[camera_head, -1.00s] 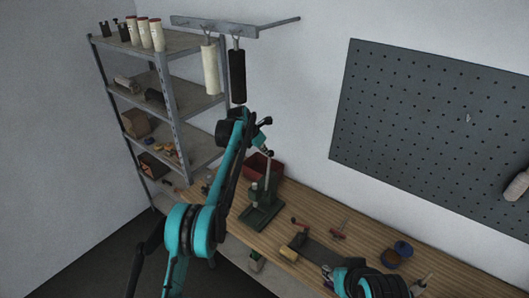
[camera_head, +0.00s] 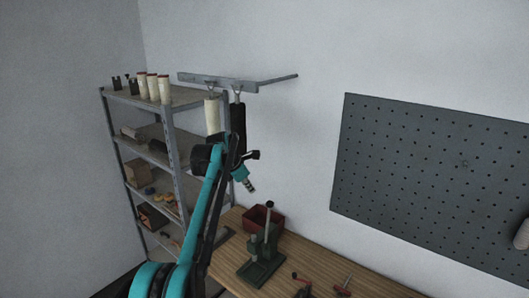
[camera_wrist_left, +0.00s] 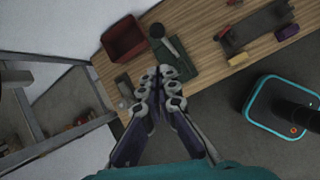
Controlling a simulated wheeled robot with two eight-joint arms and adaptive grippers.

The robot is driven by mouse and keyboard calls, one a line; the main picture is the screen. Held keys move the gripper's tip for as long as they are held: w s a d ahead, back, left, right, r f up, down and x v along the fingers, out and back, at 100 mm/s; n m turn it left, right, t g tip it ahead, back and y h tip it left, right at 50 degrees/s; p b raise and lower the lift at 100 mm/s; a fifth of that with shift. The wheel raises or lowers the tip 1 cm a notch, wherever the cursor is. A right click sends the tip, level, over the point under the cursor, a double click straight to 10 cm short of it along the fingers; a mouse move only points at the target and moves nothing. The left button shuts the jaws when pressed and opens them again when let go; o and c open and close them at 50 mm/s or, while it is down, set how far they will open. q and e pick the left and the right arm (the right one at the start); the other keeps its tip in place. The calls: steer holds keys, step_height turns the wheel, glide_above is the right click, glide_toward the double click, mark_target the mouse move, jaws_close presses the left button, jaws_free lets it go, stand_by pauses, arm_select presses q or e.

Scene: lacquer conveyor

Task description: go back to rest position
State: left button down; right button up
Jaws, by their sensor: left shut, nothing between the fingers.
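My left arm rises from the bottom of the head view, teal and black. Its left gripper (camera_head: 250,186) is small there, in front of the shelf and above the back of the workbench. In the left wrist view the left gripper (camera_wrist_left: 166,72) is shut and empty, its fingertips together. Below the fingertips lie the bench top and the green lever press (camera_wrist_left: 172,55). The press (camera_head: 261,262) also stands on the bench in the head view. My right gripper is in neither view.
A metal shelf (camera_head: 176,146) with bobbins stands at the left. Two rollers, one cream (camera_head: 212,116) and one black (camera_head: 239,120), hang from a wall rail (camera_head: 225,81). A red bin (camera_head: 263,219) sits on the wooden workbench (camera_head: 315,262). A pegboard (camera_head: 430,180) hangs at the right.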

arm_select(q)
steer(key=s+a+f+m+y+b, duration=0.1)
steer(key=s+a+f+m+b, duration=0.1)
steer(key=s+f+m+b, duration=0.45)
steer(key=s+a+f+m+t+b, duration=0.1)
steer(key=s+a+m+b, duration=0.15)
steer(key=s, duration=0.65)
steer(key=s+a+f+m+y+b, duration=0.1)
steer(key=s+a+f+m+b, duration=0.1)
steer(key=s+f+m+b, duration=0.45)
steer(key=s+a+f+m+b, duration=0.2)
steer(key=s+f+m+b, duration=0.2)
steer(key=s+f, duration=0.8)
steer(key=s+a+f+m+t+y+b, duration=0.1)
steer(key=s+f+m+b, duration=0.4)
steer(key=s+f, duration=0.7)
steer(key=shift+s+a+y+b, duration=0.3)
steer(key=shift+s+a+b, duration=0.05)
steer(key=shift+s+a, duration=0.15)
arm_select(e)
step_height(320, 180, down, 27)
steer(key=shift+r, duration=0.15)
